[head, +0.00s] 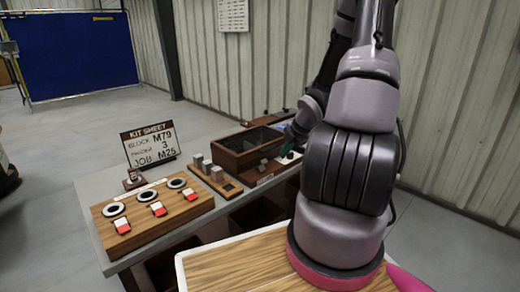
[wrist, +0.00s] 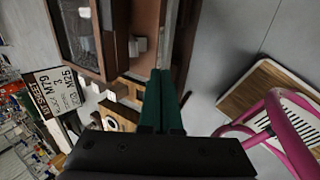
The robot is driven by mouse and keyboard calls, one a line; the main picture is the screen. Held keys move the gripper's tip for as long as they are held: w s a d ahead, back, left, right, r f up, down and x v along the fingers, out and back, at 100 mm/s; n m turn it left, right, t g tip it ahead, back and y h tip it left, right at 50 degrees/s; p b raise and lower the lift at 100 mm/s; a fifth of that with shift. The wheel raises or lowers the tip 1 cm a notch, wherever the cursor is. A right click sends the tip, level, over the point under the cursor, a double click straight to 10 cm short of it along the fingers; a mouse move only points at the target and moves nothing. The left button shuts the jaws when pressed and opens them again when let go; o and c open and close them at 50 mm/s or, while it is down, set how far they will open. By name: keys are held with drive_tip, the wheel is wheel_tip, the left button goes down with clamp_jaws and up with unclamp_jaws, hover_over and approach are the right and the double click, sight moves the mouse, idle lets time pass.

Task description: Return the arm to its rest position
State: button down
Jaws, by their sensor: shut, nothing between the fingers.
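My arm rises from its base at the right of the head view, bends at the top and reaches down toward the bench. My gripper (head: 289,157) is low beside the right end of the dark wooden box (head: 232,160), partly hidden by my arm. In the wrist view, my gripper's dark green fingers (wrist: 163,101) are together with nothing between them. The wooden box (wrist: 116,38) is up and left of the fingertips there. I cannot tell whether the fingertips touch anything.
The grey bench (head: 92,190) carries a kit sheet sign (head: 150,143), a wooden board (head: 165,218) with rings and red-and-white pieces, and a small tray (head: 228,188) with grey blocks. A corrugated wall (head: 270,70) stands behind. Open floor (head: 50,130) lies at the left.

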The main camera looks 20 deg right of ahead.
drive_tip(key=shift+r, duration=0.1)
drive_tip(key=s+a+r+m+h, duration=0.1)
drive_tip(key=s+r+m+h, duration=0.1)
drive_tip(key=r+m, duration=0.6)
drive_tip(key=s+a+r+m+h, duration=0.2)
drive_tip(key=r+m, duration=0.2)
drive_tip(key=r, duration=0.7)
drive_tip(key=s+a+r+m+t+y, duration=0.1)
drive_tip(key=s+a+r+m+y, duration=0.3)
drive_tip(key=s+a+r+m, duration=1)
wheel_tip(320, 180, up, 2)
drive_tip(key=shift+s+a+t, duration=0.15)
drive_tip(key=shift+s+t, duration=0.15)
drive_tip(key=shift+s, duration=0.6)
